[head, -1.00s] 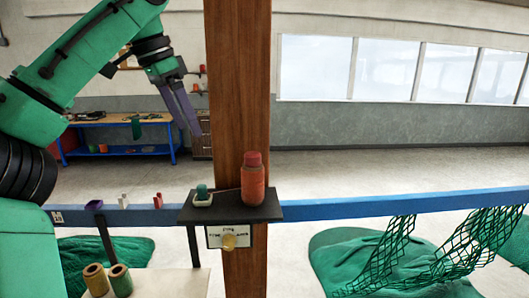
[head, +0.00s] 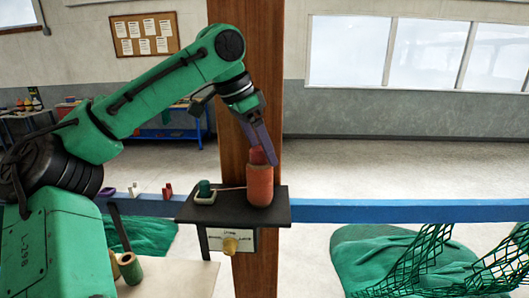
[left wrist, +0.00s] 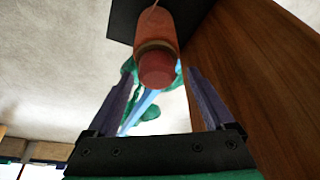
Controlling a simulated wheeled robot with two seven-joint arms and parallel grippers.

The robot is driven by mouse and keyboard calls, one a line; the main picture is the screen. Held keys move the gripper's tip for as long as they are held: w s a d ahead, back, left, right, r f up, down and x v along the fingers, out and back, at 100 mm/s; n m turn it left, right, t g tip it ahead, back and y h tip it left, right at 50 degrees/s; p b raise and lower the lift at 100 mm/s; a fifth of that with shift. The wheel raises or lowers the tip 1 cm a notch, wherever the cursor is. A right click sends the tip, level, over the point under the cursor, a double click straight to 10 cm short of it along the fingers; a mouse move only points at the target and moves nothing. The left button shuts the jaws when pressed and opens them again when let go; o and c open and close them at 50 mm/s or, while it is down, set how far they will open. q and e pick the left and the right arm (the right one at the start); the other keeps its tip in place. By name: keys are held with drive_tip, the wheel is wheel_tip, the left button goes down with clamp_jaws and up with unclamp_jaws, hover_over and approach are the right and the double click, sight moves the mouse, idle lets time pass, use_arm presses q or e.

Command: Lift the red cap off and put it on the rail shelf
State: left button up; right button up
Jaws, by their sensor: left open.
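The red cap (head: 258,156) sits on top of an orange-red bottle (head: 260,185). The bottle stands upright on the small dark rail shelf (head: 232,207) in front of the wooden post. My left gripper (head: 268,160) is at the cap, its purple finger partly in front of it in the head view. In the left wrist view the cap (left wrist: 158,70) shows end-on, just beyond and between the open fingers of my left gripper (left wrist: 158,85). No grip on it shows. My right gripper is not in view.
A green-capped item in a small white dish (head: 205,192) sits on the shelf left of the bottle. The wooden post (head: 258,265) rises right behind the shelf. The blue rail (head: 400,211) runs across, with green nets (head: 385,262) below at the right.

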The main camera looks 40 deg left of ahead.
sight(256, 148)
use_arm(q)
drive_tip(key=shift+s+a, duration=0.2)
drive_tip(key=shift+a, duration=0.1)
drive_tip(key=shift+s+d+r, duration=0.1)
drive_tip(key=shift+s+r, duration=0.15)
drive_tip(key=shift+s, duration=0.55)
drive_tip(key=c, duration=0.9)
drive_tip(key=shift+w+d, duration=0.15)
drive_tip(key=c, duration=0.5)
drive_tip(key=shift+r, duration=0.2)
drive_tip(key=r, duration=0.9)
drive_tip(key=shift+w, duration=0.35)
drive_tip(key=shift+s+r, duration=0.15)
drive_tip(key=shift+r, duration=0.1)
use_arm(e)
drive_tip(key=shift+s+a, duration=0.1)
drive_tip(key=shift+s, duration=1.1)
